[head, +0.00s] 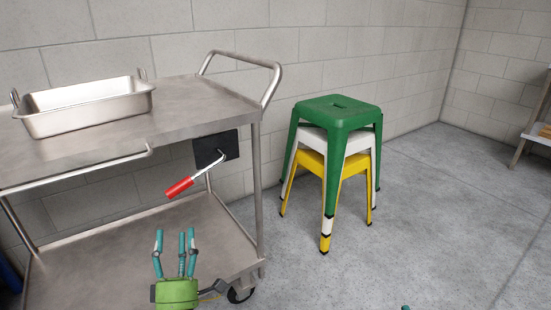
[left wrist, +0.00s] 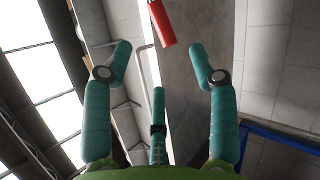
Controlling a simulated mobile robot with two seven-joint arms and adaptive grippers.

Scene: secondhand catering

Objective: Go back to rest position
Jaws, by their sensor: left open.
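My left gripper (head: 175,240) is in the lower part of the head view, in front of the metal cart (head: 185,108). Its teal fingers point up, spread apart, with nothing between them. In the left wrist view its fingers (left wrist: 162,65) are also apart and empty. A red handle (head: 179,187) on a bent metal rod shows above and apart from the gripper; it also shows at the top of the left wrist view (left wrist: 162,24). A small teal tip at the bottom edge of the head view may be my right gripper (head: 405,307); the rest is out of frame.
A black plate (head: 215,149) is at the rod's upper end, below the cart's top. A metal pan (head: 85,118) stands on the top shelf. Stacked stools, the top one green (head: 338,110), stand right of the cart. The grey floor (head: 420,240) at right is clear.

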